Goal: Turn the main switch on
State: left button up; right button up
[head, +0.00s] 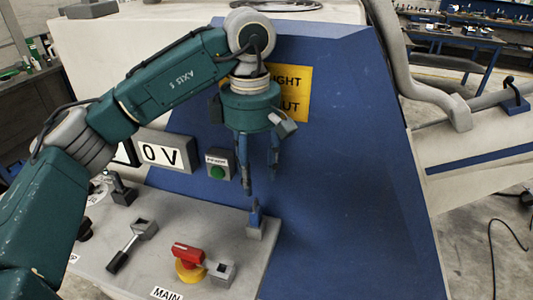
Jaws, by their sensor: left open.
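The switch by the MAIN label (166,294) has a red handle (187,253) on a yellow round base (188,274). It sits on the grey panel at the lower middle of the head view. My left gripper (261,184) points down, open and empty. It is above and to the right of the red handle, apart from it, in front of the blue housing. Its fingers are above a small blue lever (255,214) at the panel's right edge; I cannot tell how close in depth. My right gripper is not in view.
A grey block (221,272) stands right of the red handle. A black-handled lever (130,244) and a dark upright lever (123,191) are to the left. Behind are a green POWER button (217,172), a "0 V" display (163,153) and a yellow sign (293,95).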

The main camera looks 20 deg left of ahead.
aim_at(192, 258)
jog(key=k+l, duration=0.35)
jog(key=l, duration=0.15)
jog(key=k+l, duration=0.35)
jog(key=l, duration=0.2)
